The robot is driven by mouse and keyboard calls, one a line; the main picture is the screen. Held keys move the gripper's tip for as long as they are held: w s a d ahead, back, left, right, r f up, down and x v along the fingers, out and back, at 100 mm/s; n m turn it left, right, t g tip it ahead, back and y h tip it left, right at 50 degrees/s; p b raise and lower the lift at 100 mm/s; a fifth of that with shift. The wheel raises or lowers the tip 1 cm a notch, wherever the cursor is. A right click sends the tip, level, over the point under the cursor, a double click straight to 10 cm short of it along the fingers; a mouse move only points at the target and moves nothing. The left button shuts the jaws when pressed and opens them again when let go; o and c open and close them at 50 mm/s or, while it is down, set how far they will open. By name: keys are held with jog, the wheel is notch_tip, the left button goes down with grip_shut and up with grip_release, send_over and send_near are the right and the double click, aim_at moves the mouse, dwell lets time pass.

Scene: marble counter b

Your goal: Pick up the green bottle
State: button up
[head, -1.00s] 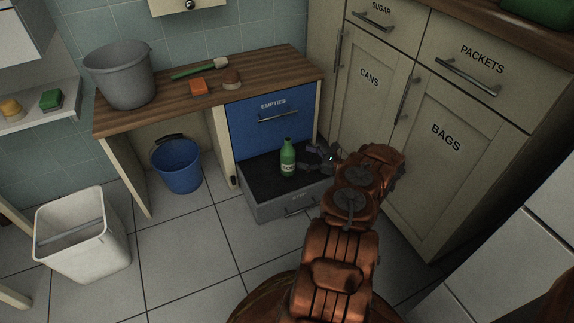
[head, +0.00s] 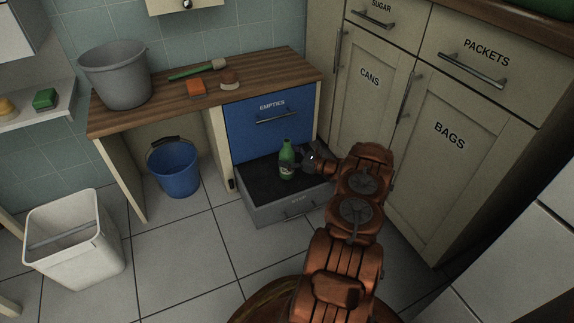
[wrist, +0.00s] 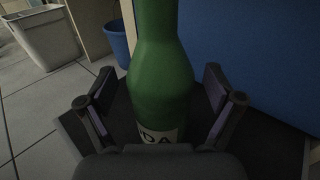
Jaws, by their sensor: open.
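The green bottle (head: 286,158) stands upright in the open lower drawer (head: 262,213) of the cabinet. It has a pale label, partly hidden in the wrist view. My gripper (head: 297,160) is at the bottle's right side in the head view, low over the drawer. In the wrist view the bottle (wrist: 161,75) stands between the two spread fingers of my gripper (wrist: 160,108), with a gap visible on each side. The gripper is open and the bottle is not clasped.
The blue "EMPTIES" drawer front (head: 270,122) is shut just above and behind the bottle. A wooden worktop (head: 150,112) holds a grey bucket (head: 115,78) and cleaning items. A blue bucket (head: 174,168) and a white bin (head: 74,240) stand left. Cupboards stand close on the right.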

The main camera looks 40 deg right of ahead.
jog(key=shift+w, duration=0.1)
jog(key=c, duration=1.1)
jog(key=shift+r, duration=0.1)
jog(key=shift+c, duration=0.2)
